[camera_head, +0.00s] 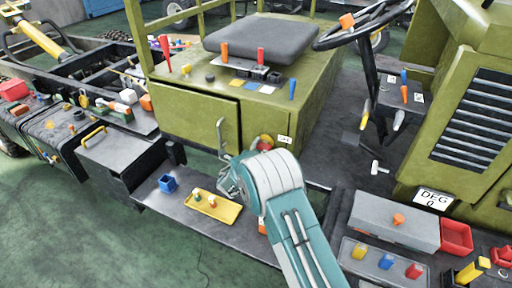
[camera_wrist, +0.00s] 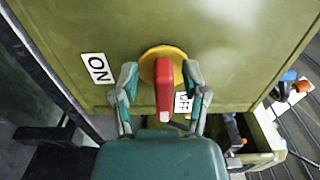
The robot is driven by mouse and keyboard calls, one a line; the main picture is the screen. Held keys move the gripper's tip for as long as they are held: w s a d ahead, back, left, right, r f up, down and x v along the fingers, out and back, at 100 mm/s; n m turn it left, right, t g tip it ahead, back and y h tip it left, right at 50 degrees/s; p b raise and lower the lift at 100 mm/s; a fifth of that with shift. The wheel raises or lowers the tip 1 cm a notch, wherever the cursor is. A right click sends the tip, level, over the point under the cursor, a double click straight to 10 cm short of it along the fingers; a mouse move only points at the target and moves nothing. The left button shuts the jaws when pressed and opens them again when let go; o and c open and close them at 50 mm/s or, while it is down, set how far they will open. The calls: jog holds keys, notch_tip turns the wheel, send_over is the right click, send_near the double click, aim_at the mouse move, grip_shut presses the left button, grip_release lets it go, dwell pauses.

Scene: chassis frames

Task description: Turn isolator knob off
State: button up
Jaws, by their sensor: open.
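The isolator knob is a red handle (camera_wrist: 164,84) on a round yellow disc (camera_wrist: 149,63), mounted on the olive green panel in the wrist view. The handle lies upright in the picture. A white ON label (camera_wrist: 97,68) is to its left. An OFF label (camera_wrist: 184,102) is to its lower right, partly hidden by a finger. My gripper (camera_wrist: 161,76) is open, with one finger on each side of the handle; gaps show on both sides. In the head view, the knob (camera_head: 265,142) is partly hidden behind my wrist, and my gripper (camera_head: 232,178) is largely hidden.
The olive cabinet (camera_head: 188,118) carries a black seat (camera_head: 262,40) and several levers. In the wrist view, an open drawer-like part (camera_wrist: 262,150) is at lower right.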

jog(key=v, duration=1.2)
jog(key=shift+a, duration=0.1)
jog(key=s+d+r+m+g+h, duration=0.1)
jog(key=s+d+r+m+g, duration=0.35)
jog(key=d+m, duration=0.35)
jog(key=s+d+r+m+g+h, duration=0.1)
jog(key=s+d+r+m+g, duration=0.2)
jog(key=d+r+m, duration=0.45)
jog(key=s+d+r+m+g+h, duration=0.2)
jog(key=s+d+r+m+g, duration=0.2)
jog(key=d+m, duration=0.6)
jog(key=s+r+m+y, duration=0.2)
jog(key=s+m+y, duration=0.3)
jog(key=s+m, duration=0.6)
jog(key=s+r+m+y, duration=0.3)
jog(key=s+m+y, duration=0.2)
jog(key=s+m, duration=0.6)
jog(key=d+m, duration=0.1)
jog(key=m, duration=0.1)
jog(key=shift+m, duration=0.35)
